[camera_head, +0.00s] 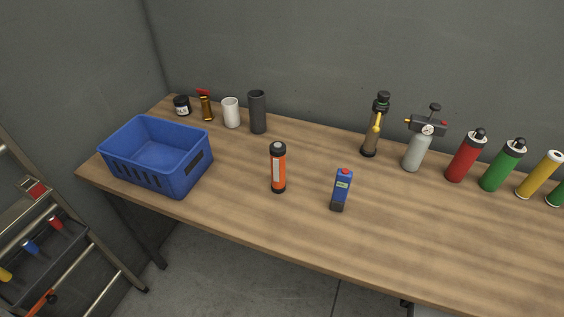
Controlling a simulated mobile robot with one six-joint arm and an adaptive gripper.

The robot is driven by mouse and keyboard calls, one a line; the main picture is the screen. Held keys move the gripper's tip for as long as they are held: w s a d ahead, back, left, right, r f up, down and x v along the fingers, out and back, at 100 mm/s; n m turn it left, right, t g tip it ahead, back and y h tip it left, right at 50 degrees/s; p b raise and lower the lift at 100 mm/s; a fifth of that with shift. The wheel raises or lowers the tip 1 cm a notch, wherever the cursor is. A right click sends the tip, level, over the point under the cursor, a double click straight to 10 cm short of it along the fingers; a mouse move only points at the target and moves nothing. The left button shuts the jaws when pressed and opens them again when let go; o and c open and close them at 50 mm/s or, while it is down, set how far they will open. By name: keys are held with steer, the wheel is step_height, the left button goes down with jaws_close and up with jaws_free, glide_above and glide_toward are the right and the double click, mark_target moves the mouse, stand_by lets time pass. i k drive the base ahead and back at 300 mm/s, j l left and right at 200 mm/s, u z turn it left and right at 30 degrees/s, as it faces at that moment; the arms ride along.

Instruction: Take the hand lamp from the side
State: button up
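The hand lamp (278,170) looks to be the orange cylinder with black ends and a pale strip along its front. It stands upright on the wooden table (232,205), a little back from the front edge. No other thing touches it. A small blue device (342,187) with a red top and a dark base stands to its right, apart from it. My gripper is not in view.
An empty blue crate (188,180) stands at the table's left end. A dark cup (257,112), a white cup (231,112), a brass fitting (206,106) and a jar (182,105) line the back. Several bottles, one red (464,158), stand at right. A ladder (70,225) is at left.

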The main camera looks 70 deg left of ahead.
mark_target(277, 155)
steer(key=u, duration=2.55)
steer(key=i+j+z, duration=0.1)
steer(key=j+z, duration=0.15)
steer(key=z, duration=0.15)
steer(key=i+j+z, duration=0.1)
steer(key=j+z, duration=0.3)
steer(key=l, duration=0.1)
